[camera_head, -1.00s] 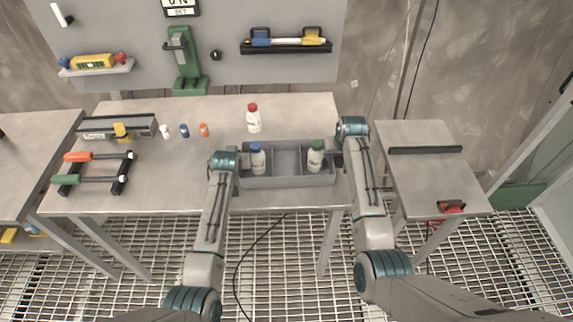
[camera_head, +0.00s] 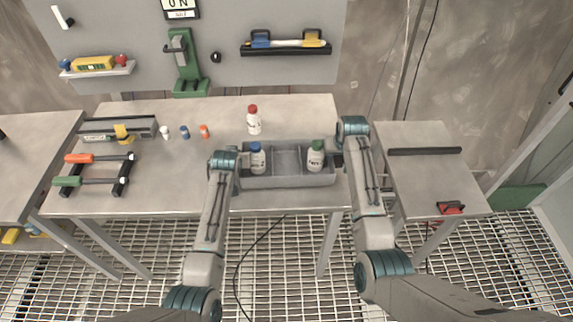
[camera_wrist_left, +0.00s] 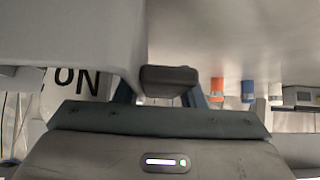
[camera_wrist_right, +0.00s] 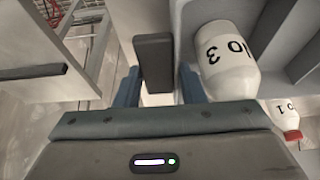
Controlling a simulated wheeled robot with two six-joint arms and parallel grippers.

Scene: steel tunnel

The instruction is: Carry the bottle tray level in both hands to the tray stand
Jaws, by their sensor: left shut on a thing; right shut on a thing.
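The grey bottle tray (camera_head: 287,181) is at the front right of the workbench, looking level. I cannot tell whether it touches the bench top. A blue-capped white bottle (camera_head: 257,160) stands in its left compartment and a green-capped one (camera_head: 315,158) in its right; the middle one is empty. My left gripper (camera_head: 236,163) is shut on the tray's left handle, a dark block in the left wrist view (camera_wrist_left: 168,80). My right gripper (camera_head: 338,159) is shut on the right handle (camera_wrist_right: 154,62). The side table (camera_head: 425,175) at right may be the tray stand.
A red-capped bottle (camera_head: 253,119) stands on the bench behind the tray. Several small caps, a grey case (camera_head: 117,128) and a rack with two screwdrivers (camera_head: 97,172) are left. The side table carries a black bar (camera_head: 425,151) and a red-and-black item (camera_head: 451,208); its middle is clear.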

